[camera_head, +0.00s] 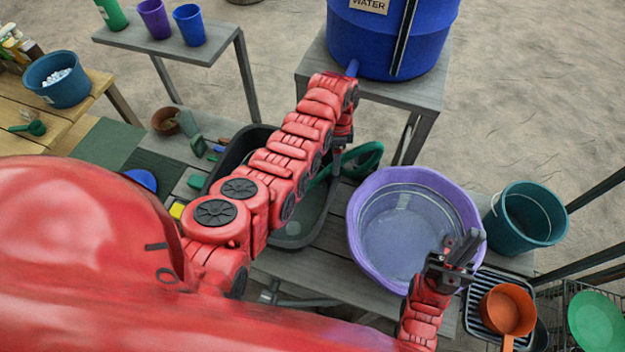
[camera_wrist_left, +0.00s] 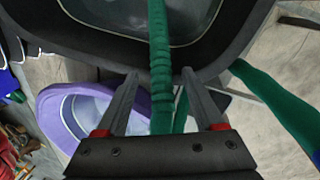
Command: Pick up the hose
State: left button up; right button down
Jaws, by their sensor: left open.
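The green hose (camera_head: 366,158) is looped at the right side of the dark grey tub, below the blue water barrel. My left gripper (camera_head: 340,150) is over the tub's right edge beside the hose, partly hidden behind its own arm. In the left wrist view my left gripper (camera_wrist_left: 161,75) is open, and a ribbed length of hose (camera_wrist_left: 160,45) runs between its fingers in the picture. I cannot tell if the fingers touch it. Another length of hose (camera_wrist_left: 265,95) lies to the right. My right gripper (camera_head: 458,248) is over the purple basin's right rim; its jaws are unclear.
The dark tub (camera_head: 222,160) and purple basin (camera_head: 360,252) stand on the grey bench. The blue barrel (camera_head: 385,35) stands on a table behind. A teal bucket (camera_head: 525,218) and an orange pan (camera_head: 507,312) are at the right. My left arm hides part of the tub.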

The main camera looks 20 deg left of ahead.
pick_arm(q)
jog(key=shift+w+f, duration=0.1)
jog(key=shift+f, duration=0.1)
jog(key=shift+c, duration=0.2)
grip_shut()
